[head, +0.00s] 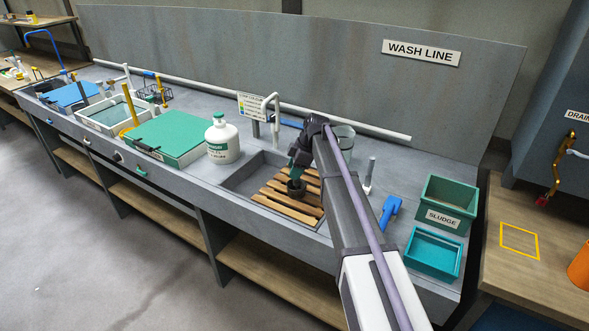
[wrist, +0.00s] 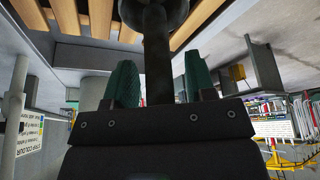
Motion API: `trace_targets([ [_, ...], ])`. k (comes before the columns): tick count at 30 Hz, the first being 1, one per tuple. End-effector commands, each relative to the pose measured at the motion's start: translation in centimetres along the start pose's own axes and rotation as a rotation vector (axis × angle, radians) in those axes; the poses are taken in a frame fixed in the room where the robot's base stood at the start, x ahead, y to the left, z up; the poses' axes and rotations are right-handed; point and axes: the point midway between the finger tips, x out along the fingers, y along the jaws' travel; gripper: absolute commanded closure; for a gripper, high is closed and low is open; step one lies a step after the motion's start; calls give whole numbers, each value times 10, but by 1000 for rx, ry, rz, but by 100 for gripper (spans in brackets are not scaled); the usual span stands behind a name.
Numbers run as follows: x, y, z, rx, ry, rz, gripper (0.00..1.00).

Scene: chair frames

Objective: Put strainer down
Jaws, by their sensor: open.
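The strainer (head: 296,188) is a small dark cup standing on the wooden slats (head: 274,206) in the sink basin. In the wrist view its dark round cup (wrist: 153,12) is at the top, and its straight dark handle (wrist: 157,60) runs down between my green fingers. My gripper (head: 297,173) is right over the strainer in the head view. In the wrist view my gripper (wrist: 160,68) is open, with a gap on each side of the handle. The lower end of the handle is hidden behind the gripper body.
A white bottle (head: 222,139) stands left of the basin, beside a green-lidded box (head: 167,134). A faucet (head: 272,112) and a clear container (head: 344,139) are behind it. A blue tool (head: 390,210), a green sludge bin (head: 446,203) and a teal tray (head: 434,253) are to the right.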

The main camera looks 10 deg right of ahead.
Motion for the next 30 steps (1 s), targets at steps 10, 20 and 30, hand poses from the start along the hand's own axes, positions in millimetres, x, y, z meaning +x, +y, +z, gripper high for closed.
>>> trace_targets([
  [10, -96, 0, -5, 1, 0, 1, 49],
  [20, -115, -7, -1, 19, -5, -1, 49],
  [30, -104, -280, 4, 1033, -271, 142, 49],
])
